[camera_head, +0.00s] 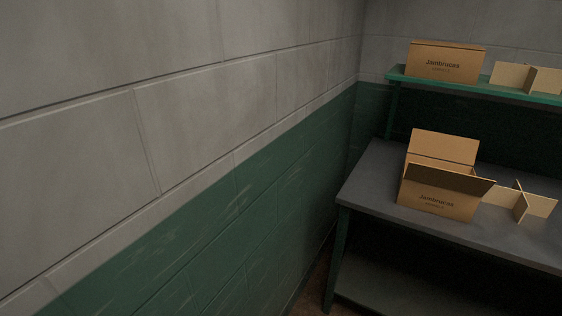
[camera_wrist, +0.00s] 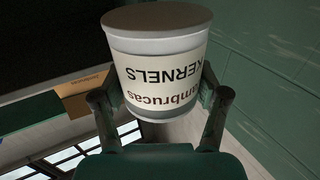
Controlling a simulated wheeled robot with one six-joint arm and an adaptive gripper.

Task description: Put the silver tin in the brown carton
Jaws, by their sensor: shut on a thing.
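A silver tin (camera_wrist: 158,68) with a white label reading "KERNELS" fills the middle of the wrist view. It appears upside down in that picture. My gripper (camera_wrist: 160,100) is shut on it, one finger on each side. The brown carton (camera_head: 437,204) with open flaps stands on the dark workbench in the head view, at the right. Its inside is mostly hidden by the front flap. Part of a brown cardboard surface (camera_wrist: 88,98) shows left of the tin in the wrist view. My gripper is not in the head view.
Cardboard dividers (camera_head: 520,204) stand on the workbench (camera_head: 380,190) right of the carton. A closed carton (camera_head: 444,62) and more dividers (camera_head: 528,77) sit on the green upper shelf (camera_head: 470,88). A grey and green block wall (camera_head: 200,150) runs along the left.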

